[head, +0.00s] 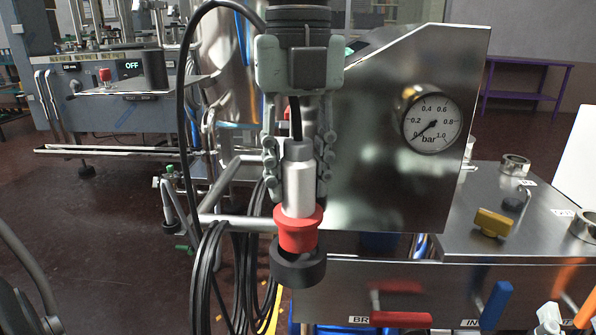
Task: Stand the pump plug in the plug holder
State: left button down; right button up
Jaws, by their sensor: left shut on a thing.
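The pump plug (298,185) is a silver cylinder with a red collar at its lower end and a black cable at its top. It is upright. My left gripper (298,170) points down from above and is shut on the silver body, one finger on each side. The plug holder (298,275) looks like a thick black ring directly below the plug. The red lower end overlaps the ring's opening; I cannot tell how deep it sits. My right gripper is not in view.
A steel panel with a round pressure gauge (432,119) stands close on the right. A steel rail (232,219) and hanging black cables (207,275) are left of the holder. A steel cabinet with a yellow knob (493,222) and coloured handles is at lower right.

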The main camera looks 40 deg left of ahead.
aim_at(296, 210)
pick_arm(q)
jog(key=shift+f+b, duration=0.6)
jog(key=shift+f, duration=0.1)
jog(key=shift+f+b, duration=0.6)
jog(key=shift+f, duration=0.05)
jog(key=shift+s+f+b, duration=0.1)
jog(key=shift+f+b, duration=0.35)
jog(key=shift+f, duration=0.1)
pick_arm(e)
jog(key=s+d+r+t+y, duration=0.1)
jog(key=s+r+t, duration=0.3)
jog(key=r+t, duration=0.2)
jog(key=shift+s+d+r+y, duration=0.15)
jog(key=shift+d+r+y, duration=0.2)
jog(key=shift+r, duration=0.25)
pick_arm(q)
jog(key=shift+s+f, duration=0.15)
jog(key=shift+f+b, duration=0.3)
jog(key=shift+b, duration=0.15)
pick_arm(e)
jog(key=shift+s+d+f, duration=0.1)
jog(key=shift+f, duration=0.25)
pick_arm(q)
jog(key=shift+s, duration=0.1)
jog(key=c, duration=1)
grip_release()
jog(key=shift+o, duration=0.2)
